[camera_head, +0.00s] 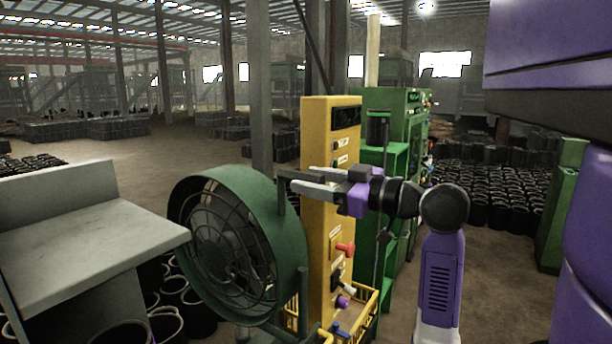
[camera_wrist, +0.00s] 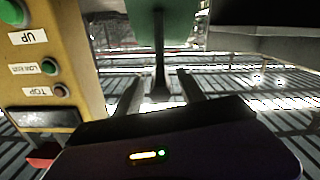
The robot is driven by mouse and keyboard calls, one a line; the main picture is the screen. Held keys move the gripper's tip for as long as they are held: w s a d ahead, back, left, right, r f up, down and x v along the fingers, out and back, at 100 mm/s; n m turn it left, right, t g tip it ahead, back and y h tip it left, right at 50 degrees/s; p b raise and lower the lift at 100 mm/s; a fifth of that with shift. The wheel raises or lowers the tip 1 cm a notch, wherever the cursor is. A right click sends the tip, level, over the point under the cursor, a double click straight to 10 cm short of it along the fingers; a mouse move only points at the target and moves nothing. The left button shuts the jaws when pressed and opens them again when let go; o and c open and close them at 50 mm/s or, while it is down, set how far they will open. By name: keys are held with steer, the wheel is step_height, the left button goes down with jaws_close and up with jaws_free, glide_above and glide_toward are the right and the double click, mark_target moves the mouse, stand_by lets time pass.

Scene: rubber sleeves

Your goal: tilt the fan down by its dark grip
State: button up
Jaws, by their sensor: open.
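The fan (camera_head: 236,245) has a round green housing and a dark wire guard, and stands at the centre left in the head view. Its green housing (camera_wrist: 160,22) also shows at the top of the wrist view. A dark grip (camera_wrist: 159,55) sticks out from the housing as a thin bar. My gripper (camera_head: 292,183) reaches in from the right at the fan's upper right rim. In the wrist view my gripper (camera_wrist: 160,86) is open, with one finger on each side of the grip and gaps visible. Contact cannot be seen. The fingertips partly cover the grip in the head view.
A yellow control column (camera_head: 317,220) with buttons and a red knob (camera_head: 345,249) stands close behind my gripper. A green machine (camera_head: 405,150) is behind it. A grey table (camera_head: 90,235) stands left of the fan. Black sleeves (camera_head: 490,190) fill the floor at right.

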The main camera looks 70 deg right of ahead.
steer(key=shift+x, duration=0.8)
jaws_close()
stand_by(0.9)
